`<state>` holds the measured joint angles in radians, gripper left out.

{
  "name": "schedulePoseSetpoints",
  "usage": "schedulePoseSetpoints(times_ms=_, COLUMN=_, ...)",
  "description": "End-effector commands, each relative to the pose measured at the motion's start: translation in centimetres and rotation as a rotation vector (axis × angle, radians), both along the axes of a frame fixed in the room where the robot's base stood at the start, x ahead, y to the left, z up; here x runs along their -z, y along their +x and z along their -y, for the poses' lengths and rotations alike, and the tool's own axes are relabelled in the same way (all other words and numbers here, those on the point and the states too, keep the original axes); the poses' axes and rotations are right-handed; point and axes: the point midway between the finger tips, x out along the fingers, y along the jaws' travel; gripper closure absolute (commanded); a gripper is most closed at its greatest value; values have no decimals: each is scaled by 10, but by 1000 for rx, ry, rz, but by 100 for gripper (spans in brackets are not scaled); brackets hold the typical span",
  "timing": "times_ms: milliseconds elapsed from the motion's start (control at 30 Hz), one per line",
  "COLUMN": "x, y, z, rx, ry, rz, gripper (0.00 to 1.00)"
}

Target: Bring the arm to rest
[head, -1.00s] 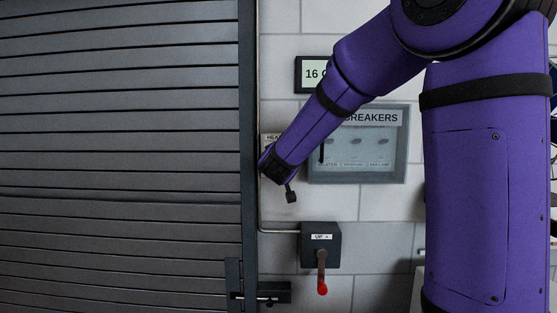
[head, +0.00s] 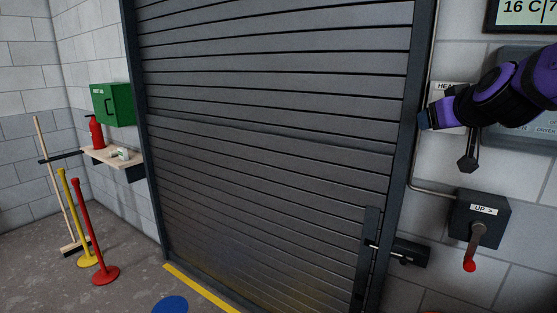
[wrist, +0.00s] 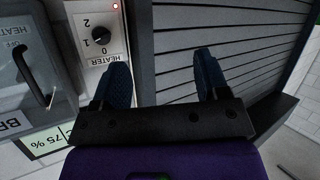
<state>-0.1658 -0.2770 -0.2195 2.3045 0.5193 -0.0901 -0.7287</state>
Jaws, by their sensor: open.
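My gripper (wrist: 161,85) is open and empty in the wrist view, its two blue fingers apart. In the head view my purple arm reaches in from the right edge, and my gripper (head: 426,119) is at the wall beside the shutter's right frame, in front of the heater panel. The heater panel (wrist: 112,44) shows in the wrist view with a black knob (wrist: 101,36) and a small red light; its knob points near the 1. In the head view my arm hides part of this panel (head: 442,90).
A grey roller shutter (head: 270,130) fills the middle. A box marked UP (head: 482,210) with a red-tipped handle is below my gripper. A breaker box (head: 510,55) is behind my arm. Red and yellow posts (head: 95,235), a shelf (head: 110,158) and a green cabinet (head: 114,104) stand left.

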Motion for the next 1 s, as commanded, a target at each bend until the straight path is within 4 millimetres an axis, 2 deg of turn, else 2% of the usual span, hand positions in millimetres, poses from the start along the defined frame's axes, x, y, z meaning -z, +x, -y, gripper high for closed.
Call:
schedulePoseSetpoints(times_ms=33, x=1, y=-22, z=-10, rx=-40, ry=40, rz=-40, gripper=32)
schedulePoseSetpoints(times_ms=233, x=24, y=-111, z=-43, rx=-132, ry=145, rz=-280, gripper=32)
schedulePoseSetpoints(times_ms=400, x=51, y=-190, z=-52, rx=-96, ry=167, rz=-501, gripper=32)
schedulePoseSetpoints(times_ms=500, x=64, y=-226, z=-50, rx=-42, ry=164, rz=-602, gripper=32)
schedulePoseSetpoints(times_ms=600, x=73, y=-251, z=-48, rx=8, ry=157, rz=-670, gripper=32)
schedulePoseSetpoints(times_ms=700, x=78, y=-264, z=-46, rx=39, ry=152, rz=-706, gripper=32)
schedulePoseSetpoints(times_ms=1000, x=79, y=-267, z=-45, rx=47, ry=151, rz=-714, gripper=32)
